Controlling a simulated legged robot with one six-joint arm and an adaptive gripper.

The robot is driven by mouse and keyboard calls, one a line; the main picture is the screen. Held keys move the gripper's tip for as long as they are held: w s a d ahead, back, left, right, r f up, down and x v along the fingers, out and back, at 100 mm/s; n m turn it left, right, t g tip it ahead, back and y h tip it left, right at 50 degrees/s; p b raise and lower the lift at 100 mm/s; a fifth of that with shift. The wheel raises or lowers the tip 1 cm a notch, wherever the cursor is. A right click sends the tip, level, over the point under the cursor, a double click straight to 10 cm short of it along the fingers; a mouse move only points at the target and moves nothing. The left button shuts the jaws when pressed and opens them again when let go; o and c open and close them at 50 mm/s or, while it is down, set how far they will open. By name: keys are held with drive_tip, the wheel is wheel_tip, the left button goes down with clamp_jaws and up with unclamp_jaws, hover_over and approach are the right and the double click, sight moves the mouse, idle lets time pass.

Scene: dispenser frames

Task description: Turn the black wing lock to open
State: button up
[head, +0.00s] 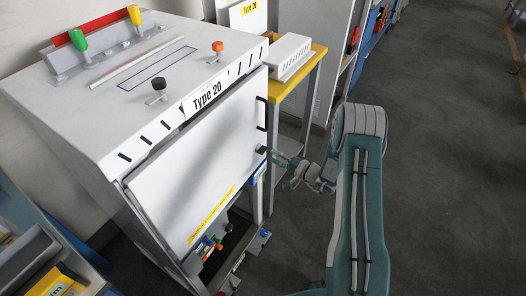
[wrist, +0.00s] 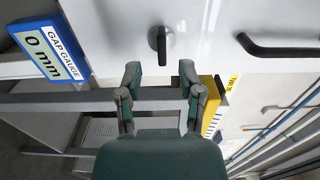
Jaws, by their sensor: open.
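The black wing lock (wrist: 161,45) is on the white door panel (head: 190,165) of the Type 20 dispenser. In the wrist view its wing stands about upright in the picture, on a round grey base. In the head view the lock (head: 261,150) is a small dark spot near the door's right edge. My gripper (wrist: 160,68) is open and empty. Its two fingers point at the door, one on each side of the lock's line, with the lock just beyond the tips. In the head view my gripper (head: 276,157) is close to the lock; contact does not show.
A black bar handle (wrist: 280,49) is right of the lock. A blue gap gauge (wrist: 48,48) reading 0 mm is at the left. A yellow-topped table (head: 290,84) stands beside the dispenser. Dark floor (head: 440,150) at the right is clear.

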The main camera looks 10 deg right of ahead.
sight(264, 150)
drive_tip(key=x, duration=0.4)
drive_tip(key=shift+w+a, duration=0.1)
drive_tip(key=shift+w, duration=0.35)
drive_tip(key=shift+a, duration=0.25)
drive_tip(key=shift+d, duration=0.1)
clamp_jaws()
